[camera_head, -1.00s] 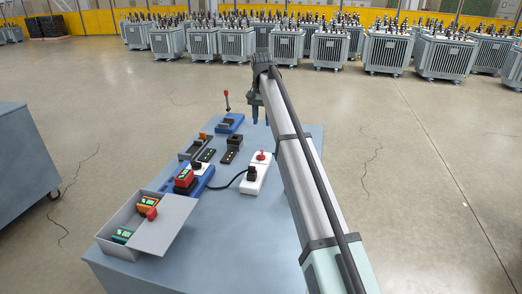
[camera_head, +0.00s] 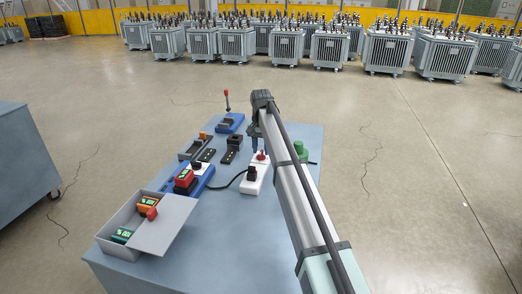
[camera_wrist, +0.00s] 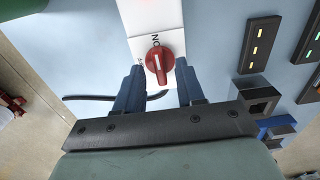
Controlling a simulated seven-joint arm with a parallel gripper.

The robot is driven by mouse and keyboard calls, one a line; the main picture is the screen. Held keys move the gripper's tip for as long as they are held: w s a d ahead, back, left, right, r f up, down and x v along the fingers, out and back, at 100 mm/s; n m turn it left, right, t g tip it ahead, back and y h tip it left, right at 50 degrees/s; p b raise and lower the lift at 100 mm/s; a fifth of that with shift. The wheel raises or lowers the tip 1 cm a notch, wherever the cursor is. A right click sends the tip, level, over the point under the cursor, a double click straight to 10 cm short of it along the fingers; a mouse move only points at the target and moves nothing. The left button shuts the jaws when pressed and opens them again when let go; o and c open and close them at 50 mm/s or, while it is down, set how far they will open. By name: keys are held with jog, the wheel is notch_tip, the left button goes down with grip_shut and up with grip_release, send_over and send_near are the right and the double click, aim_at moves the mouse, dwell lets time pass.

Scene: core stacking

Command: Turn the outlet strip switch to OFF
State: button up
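The white outlet strip (camera_head: 253,184) lies on the blue-grey table with a black plug in its near end. Its red rotary switch (camera_head: 261,156) is at the far end. In the wrist view the red knob (camera_wrist: 160,63) shows a white line, with "ON" printed beside it; another label is partly hidden by a finger. My gripper (camera_wrist: 160,88) is open, its two blue fingers on either side of the strip's end, just short of the knob. In the head view my gripper (camera_head: 254,143) is just above and beside the switch; contact cannot be told.
A black cable (camera_head: 228,184) runs left from the strip to a blue base with a red device (camera_head: 184,178). A grey open box (camera_head: 160,228) stands at the near left. A green round object (camera_head: 301,149) is right of my arm. Black modules (camera_head: 230,156) lie left of the switch.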

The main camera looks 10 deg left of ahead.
jog(key=shift+f, duration=0.45)
grip_shut()
